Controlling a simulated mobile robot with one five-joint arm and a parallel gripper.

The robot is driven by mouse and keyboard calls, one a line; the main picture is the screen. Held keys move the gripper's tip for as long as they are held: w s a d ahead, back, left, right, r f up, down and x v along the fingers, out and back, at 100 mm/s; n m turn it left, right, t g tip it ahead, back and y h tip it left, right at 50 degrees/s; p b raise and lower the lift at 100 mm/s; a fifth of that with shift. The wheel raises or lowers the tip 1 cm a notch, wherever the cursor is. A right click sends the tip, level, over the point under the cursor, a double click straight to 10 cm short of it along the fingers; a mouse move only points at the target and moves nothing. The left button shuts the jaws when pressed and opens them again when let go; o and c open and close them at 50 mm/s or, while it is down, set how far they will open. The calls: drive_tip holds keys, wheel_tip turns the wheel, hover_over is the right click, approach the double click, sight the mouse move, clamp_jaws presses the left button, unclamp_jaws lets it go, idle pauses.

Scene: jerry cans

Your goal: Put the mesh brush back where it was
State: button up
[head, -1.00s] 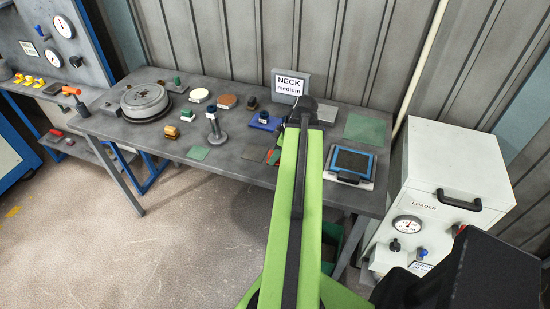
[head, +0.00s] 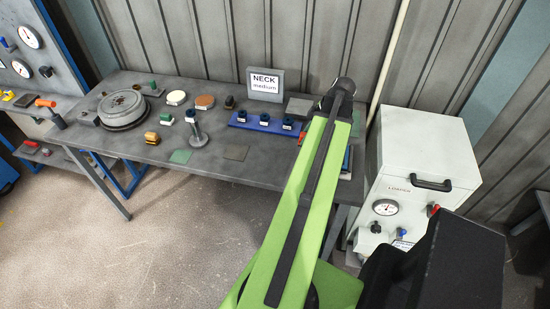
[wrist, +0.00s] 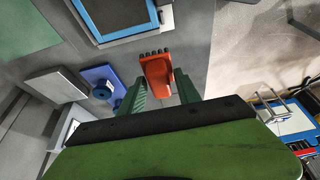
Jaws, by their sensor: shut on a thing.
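An orange-red piece with a row of dark tufts along one end, which I take to be the mesh brush (wrist: 157,72), sits between the green fingers of my gripper (wrist: 160,84) in the wrist view. My gripper is shut on it and holds it above the grey bench top. Whether it touches the bench, I cannot tell.
A blue-framed tray (wrist: 152,28) lies near the gripper. A white loader cabinet (head: 425,150) stands right.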

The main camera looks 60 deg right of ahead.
drive_tip(key=w+a+f+b, duration=0.2)
drive_tip(key=w, duration=0.1)
drive_tip(key=w+a+f+b, duration=0.1)
drive_tip(key=w+f+b, duration=0.1)
drive_tip(key=w+f, duration=0.1)
drive_tip(key=w+a+f+b, duration=0.2)
drive_tip(key=w+b, duration=0.1)
drive_tip(key=w, duration=0.1)
drive_tip(key=shift+a+f, duration=0.15)
drive_tip(key=shift+a, duration=0.2)
drive_tip(key=shift+w+a, duration=0.1)
drive_tip(key=shift+w, duration=0.05)
wheel_tip(320, 180, down, 4)
drive_tip(key=b, duration=0.4)
drive_tip(key=shift+f, duration=0.15)
drive_tip(key=shift+r, duration=0.25)
drive_tip(key=shift+f, duration=0.2)
drive_tip(key=o, duration=1.2)
